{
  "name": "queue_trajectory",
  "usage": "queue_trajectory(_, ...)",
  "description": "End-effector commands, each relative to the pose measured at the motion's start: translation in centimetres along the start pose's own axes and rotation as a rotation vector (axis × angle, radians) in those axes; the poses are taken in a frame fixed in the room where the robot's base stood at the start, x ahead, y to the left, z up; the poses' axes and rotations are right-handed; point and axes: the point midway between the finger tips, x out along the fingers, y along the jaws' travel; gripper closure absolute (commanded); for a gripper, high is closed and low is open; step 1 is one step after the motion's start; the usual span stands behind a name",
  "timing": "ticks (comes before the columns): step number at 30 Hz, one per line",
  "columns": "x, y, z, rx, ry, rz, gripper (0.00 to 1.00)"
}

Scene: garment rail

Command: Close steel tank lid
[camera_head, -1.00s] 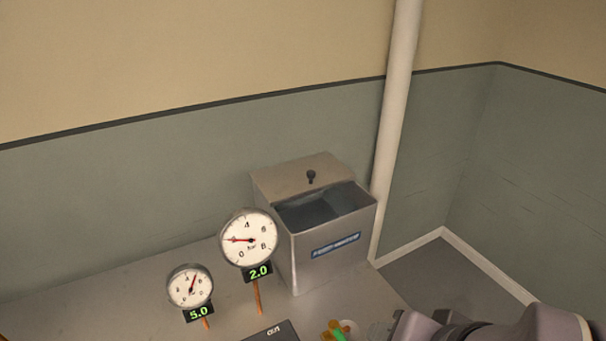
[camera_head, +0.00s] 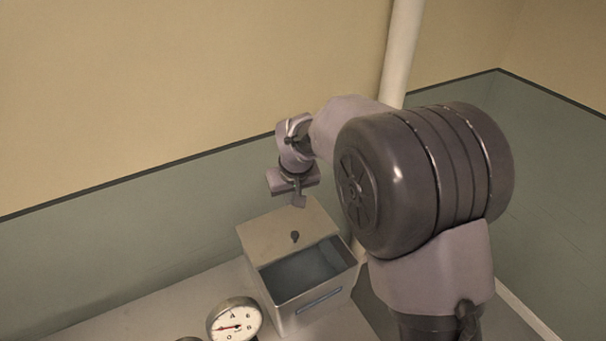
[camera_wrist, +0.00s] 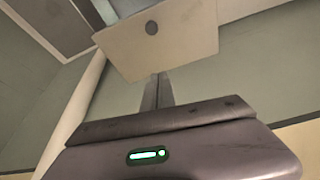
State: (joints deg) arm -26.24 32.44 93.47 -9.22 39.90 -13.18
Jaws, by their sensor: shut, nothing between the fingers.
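The steel tank (camera_head: 320,303) stands on the bench against the wall with its top open, so its dark interior shows. Its lid (camera_head: 272,228) is raised at the back edge, with a dark knob (camera_head: 295,237) on the face towards me. My gripper (camera_head: 299,201) is shut and empty, pointing down just above the lid's upper edge, apart from the knob. In the wrist view, the shut fingers (camera_wrist: 156,90) lie close to the lid (camera_wrist: 180,45), and the knob (camera_wrist: 151,28) shows beyond them. Whether the fingers touch the lid, I cannot tell.
A round dial gauge (camera_head: 234,321) stands to the left of the tank. A pale vertical pipe (camera_head: 401,45) runs up the wall behind my arm. My arm hides the area right of the tank.

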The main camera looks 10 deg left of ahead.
Motion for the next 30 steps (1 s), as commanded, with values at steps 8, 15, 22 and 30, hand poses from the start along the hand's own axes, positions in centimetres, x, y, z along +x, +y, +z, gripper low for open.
queue_trajectory(8, 5.7, 0.1, 0.3, 0.004, -0.004, 0.000, 1.00)
queue_trajectory(15, 9.6, 0.1, 0.9, 0.006, -0.002, 0.000, 1.00)
queue_trajectory(22, 8.7, 0.1, 3.7, 0.006, -0.001, 0.000, 1.00)
queue_trajectory(30, 8.6, 0.1, 4.1, 0.006, -0.001, 0.000, 1.00)
